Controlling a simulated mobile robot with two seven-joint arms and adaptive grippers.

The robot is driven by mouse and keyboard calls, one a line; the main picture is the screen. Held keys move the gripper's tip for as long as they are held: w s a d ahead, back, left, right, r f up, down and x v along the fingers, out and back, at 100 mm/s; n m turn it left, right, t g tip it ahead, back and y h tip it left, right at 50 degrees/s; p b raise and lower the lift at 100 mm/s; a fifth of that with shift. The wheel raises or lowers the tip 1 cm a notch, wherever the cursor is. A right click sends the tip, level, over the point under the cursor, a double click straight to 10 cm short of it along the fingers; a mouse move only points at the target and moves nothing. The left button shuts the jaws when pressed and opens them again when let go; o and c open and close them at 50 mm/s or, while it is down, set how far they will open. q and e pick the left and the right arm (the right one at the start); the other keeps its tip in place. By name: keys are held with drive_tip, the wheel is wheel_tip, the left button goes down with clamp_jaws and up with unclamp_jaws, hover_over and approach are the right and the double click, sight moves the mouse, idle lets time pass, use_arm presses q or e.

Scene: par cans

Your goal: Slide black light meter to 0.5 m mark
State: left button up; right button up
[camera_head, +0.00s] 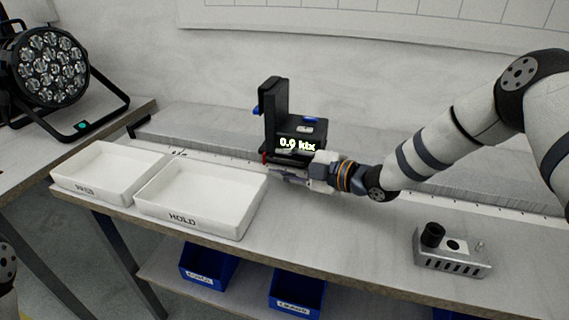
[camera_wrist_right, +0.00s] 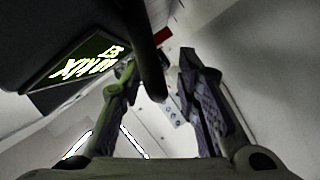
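In the right wrist view the meter's lit display (camera_wrist_right: 85,65) fills the upper left. My right gripper (camera_head: 276,172) is low at the front of the meter. In the wrist view its fingers (camera_wrist_right: 157,85) are apart, with a dark rod (camera_wrist_right: 148,65) between them; I cannot tell whether either finger touches it. A white scale strip (camera_head: 222,163) runs along the rail; its small marks are not legible. My left gripper is out of view.
Two white trays, one labelled HOLD (camera_head: 193,228) and another (camera_head: 87,188), stand at the bench's left front. A metal box with a black knob (camera_head: 450,260) is at the right. Blue bins (camera_head: 297,300) sit below. A par can (camera_head: 50,68) stands at the far left.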

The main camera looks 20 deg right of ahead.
sight(271, 160)
clamp_jaws()
drive_tip(key=w+a, duration=0.2)
drive_tip(key=a, duration=0.1)
drive_tip(key=shift+w+a+b, duration=0.25)
drive_tip(key=shift+a+b, duration=0.05)
drive_tip(key=shift+b, duration=0.1)
drive_tip(key=shift+w+a+r, duration=0.1)
drive_tip(key=shift+w+a, duration=0.1)
drive_tip(key=shift+a, duration=0.05)
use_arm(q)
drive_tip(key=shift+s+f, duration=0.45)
use_arm(e)
unclamp_jaws()
drive_tip(key=shift+d, duration=0.1)
